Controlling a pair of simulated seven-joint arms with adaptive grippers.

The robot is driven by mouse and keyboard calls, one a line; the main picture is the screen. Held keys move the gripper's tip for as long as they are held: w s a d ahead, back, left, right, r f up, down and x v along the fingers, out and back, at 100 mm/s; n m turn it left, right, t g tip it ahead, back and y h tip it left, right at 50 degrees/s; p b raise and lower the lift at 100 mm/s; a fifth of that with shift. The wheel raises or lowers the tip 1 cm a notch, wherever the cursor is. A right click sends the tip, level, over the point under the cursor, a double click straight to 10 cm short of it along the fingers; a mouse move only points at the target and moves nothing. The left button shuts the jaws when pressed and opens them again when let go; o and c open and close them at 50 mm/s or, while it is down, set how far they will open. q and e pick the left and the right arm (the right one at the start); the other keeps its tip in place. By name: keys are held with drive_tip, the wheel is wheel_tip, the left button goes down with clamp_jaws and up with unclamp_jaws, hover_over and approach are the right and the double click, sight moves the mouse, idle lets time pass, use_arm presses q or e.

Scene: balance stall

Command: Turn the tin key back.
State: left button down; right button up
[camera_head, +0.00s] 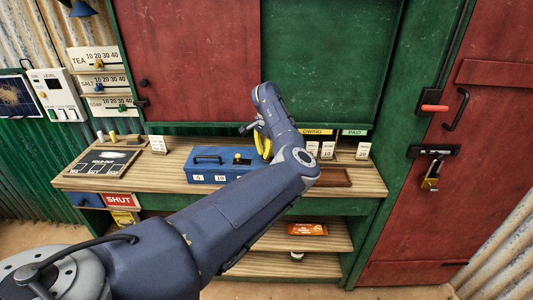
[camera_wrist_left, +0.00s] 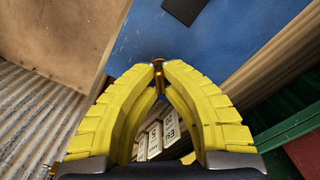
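My left gripper (camera_head: 265,156) is just right of the tin, fingers down, partly hidden by my arm. In the left wrist view its yellow fingers (camera_wrist_left: 158,65) meet at the tips in front of a blue surface (camera_wrist_left: 220,45). My right gripper is out of view.
A card rack (camera_head: 335,152) stands right of my gripper, with a brown tray (camera_head: 331,177) before it. A sold-out board (camera_head: 100,163) lies at the counter's left. An orange packet (camera_head: 307,229) is on the shelf below. My left arm crosses the counter's front.

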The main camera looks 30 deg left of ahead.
use_arm(q)
drive_tip(key=n, duration=0.5)
drive_tip(key=shift+n, duration=2.5)
drive_tip(key=c, duration=1.5)
unclamp_jaws()
wheel_tip(320, 180, up, 12)
drive_tip(key=shift+a, duration=0.1)
